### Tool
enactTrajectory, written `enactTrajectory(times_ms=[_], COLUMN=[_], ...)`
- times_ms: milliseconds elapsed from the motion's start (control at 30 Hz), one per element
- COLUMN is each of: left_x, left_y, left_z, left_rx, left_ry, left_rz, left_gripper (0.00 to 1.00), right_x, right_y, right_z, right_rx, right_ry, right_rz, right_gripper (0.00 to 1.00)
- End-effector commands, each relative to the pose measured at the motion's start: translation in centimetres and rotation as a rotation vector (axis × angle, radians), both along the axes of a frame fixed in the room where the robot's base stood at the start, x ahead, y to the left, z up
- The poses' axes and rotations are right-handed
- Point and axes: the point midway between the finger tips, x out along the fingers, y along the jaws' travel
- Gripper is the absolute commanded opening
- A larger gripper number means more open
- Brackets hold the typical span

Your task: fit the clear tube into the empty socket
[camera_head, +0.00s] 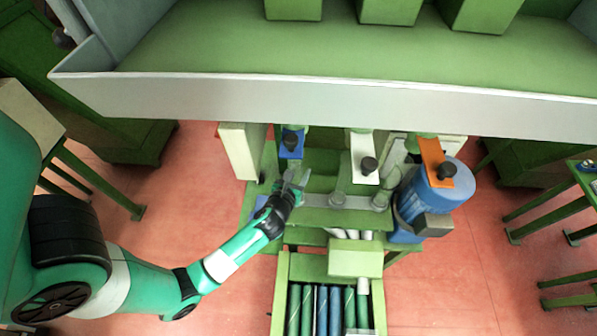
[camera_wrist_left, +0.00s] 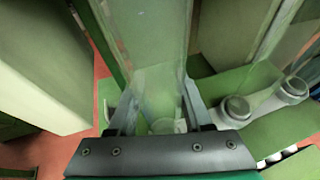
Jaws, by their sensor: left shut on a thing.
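My left gripper (camera_head: 296,186) reaches in from the left at the left end of the green rack (camera_head: 318,217). It is shut on the clear tube (camera_wrist_left: 150,45), which stands between its fingers (camera_wrist_left: 160,108) in the left wrist view and is hard to make out in the head view. A pale round ring (camera_wrist_left: 166,126) shows faintly at the tube's lower end; I cannot tell whether it is a socket or the tube's own end. To its right, a grey round socket (camera_wrist_left: 236,108) and another socket (camera_wrist_left: 292,88) show. My right gripper is not in view.
A blue dispenser (camera_head: 290,142), a white one (camera_head: 364,155) and an orange one (camera_head: 435,160) hang above the rack. A blue drum (camera_head: 440,195) stands at its right. A long grey-edged green trough (camera_head: 330,98) crosses above. A crate of coloured rolls (camera_head: 281,300) is in front.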

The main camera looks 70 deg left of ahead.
Motion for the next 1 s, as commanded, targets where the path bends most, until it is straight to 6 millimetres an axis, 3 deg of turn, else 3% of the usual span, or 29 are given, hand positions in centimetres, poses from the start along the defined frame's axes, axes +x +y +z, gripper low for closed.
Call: enactTrajectory(times_ms=[167, 200, 367, 733, 1000], left_x=[0.0, 0.0, 0.0, -0.3, -3.6], left_y=[0.0, 0.0, 0.0, -0.5, -4.6], left_z=[-0.3, -0.2, -0.2, -0.1, 2.0], left_rx=[0.001, 0.001, 0.001, -0.001, 0.0], left_ry=[-0.001, -0.001, -0.001, 0.001, 0.001], left_rz=[0.0, 0.0, 0.0, -0.002, -0.007], left_gripper=[0.0, 0.57, 0.85, 0.85, 0.85], right_x=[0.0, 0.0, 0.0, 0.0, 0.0], right_y=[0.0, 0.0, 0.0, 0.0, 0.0], right_z=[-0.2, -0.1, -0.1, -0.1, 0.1], right_rx=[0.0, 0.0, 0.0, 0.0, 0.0], right_ry=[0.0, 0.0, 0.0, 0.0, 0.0], right_rz=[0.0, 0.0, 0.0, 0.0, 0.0], right_gripper=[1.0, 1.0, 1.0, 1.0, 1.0])
